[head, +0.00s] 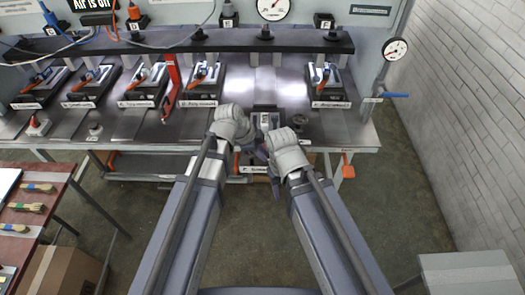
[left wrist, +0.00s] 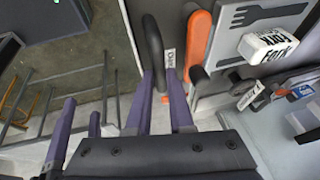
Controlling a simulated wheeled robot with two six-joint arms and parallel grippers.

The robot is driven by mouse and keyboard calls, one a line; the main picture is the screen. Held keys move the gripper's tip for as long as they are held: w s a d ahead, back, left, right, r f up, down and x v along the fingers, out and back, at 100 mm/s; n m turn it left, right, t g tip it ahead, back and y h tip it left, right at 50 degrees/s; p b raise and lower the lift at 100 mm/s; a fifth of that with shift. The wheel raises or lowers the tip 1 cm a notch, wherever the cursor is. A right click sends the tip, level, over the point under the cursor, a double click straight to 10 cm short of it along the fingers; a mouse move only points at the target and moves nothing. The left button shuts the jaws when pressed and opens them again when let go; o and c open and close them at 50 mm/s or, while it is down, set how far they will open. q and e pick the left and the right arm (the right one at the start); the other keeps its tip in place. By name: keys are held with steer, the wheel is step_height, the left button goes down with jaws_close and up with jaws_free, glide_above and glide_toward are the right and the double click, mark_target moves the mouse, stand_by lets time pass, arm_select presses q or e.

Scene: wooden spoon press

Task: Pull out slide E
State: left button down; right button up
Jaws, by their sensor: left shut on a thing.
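Slide E, a dark carriage with a grey plate (head: 266,121), shows at the front edge of the bench between my two wrists, nearer me than the other slides. A white label (head: 253,169) lies below it. My left gripper (head: 256,157) is at the front of this slide, largely covered by its wrist. In the left wrist view its purple fingers (left wrist: 163,88) are shut on a black curved handle (left wrist: 153,42). An orange lever (left wrist: 198,40) and a grey fork shape are beside it. My right gripper (head: 275,185) is close to the right of it; its fingers are mostly hidden.
Several similar slides with orange levers stand in a row behind, slide F (head: 329,84) at the right. A red upright bar (head: 172,88) stands left of centre.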

arm_select(q)
steer(key=shift+s, duration=0.3)
steer(key=c, duration=0.8)
jaws_free()
steer(key=shift+p+v, duration=0.8)
steer(key=p+v, duration=0.5)
steer(key=v, duration=0.1)
steer(key=shift+a+r, duration=0.1)
